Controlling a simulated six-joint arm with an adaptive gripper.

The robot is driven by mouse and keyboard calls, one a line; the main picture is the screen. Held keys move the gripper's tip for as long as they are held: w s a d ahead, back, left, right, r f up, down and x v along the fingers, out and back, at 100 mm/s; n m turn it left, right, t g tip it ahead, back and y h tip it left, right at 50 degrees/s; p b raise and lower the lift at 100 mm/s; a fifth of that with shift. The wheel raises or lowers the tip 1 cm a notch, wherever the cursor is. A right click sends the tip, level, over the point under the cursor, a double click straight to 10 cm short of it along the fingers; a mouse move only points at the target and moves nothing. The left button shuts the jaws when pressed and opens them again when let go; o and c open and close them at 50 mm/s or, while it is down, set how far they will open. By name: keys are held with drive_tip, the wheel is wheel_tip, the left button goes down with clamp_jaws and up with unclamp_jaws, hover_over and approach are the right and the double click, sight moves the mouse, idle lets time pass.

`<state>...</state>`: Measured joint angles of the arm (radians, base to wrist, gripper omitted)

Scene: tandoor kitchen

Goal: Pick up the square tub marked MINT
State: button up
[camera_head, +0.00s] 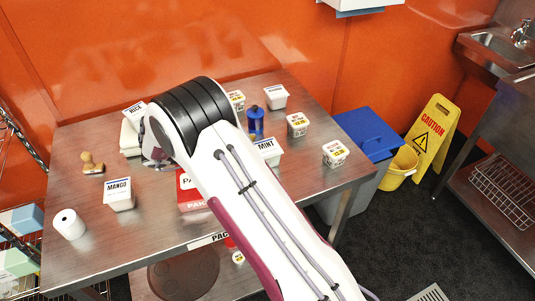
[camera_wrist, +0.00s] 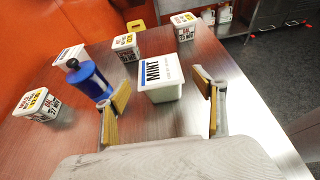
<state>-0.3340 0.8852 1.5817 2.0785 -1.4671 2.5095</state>
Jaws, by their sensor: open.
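A white square tub with a blue-striped label reading MINT (camera_wrist: 160,92) stands on the steel table, in the middle of the wrist view. In the head view this MINT tub (camera_head: 268,158) shows just right of my arm, which partly covers it. My gripper (camera_wrist: 161,88) is open, with one tan-padded finger to the left of the tub and one to the right in the picture. Nothing is held. I cannot tell how far the fingers reach along the tub's sides. In the head view my arm hides the gripper.
A blue bottle (camera_wrist: 90,80) stands close left of the tub. Several other white tubs stand around, including one behind the bottle (camera_wrist: 69,54) and one at the table's right (camera_head: 335,154). A MANGO tub (camera_head: 118,195), a paper roll (camera_head: 69,224) and a red box (camera_head: 188,196) lie leftward.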

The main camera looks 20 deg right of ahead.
drive_tip(key=shift+c, duration=0.3)
drive_tip(key=c, duration=1.3)
drive_tip(key=shift+o, duration=0.2)
drive_tip(key=shift+r, duration=0.15)
wheel_tip(320, 180, up, 10)
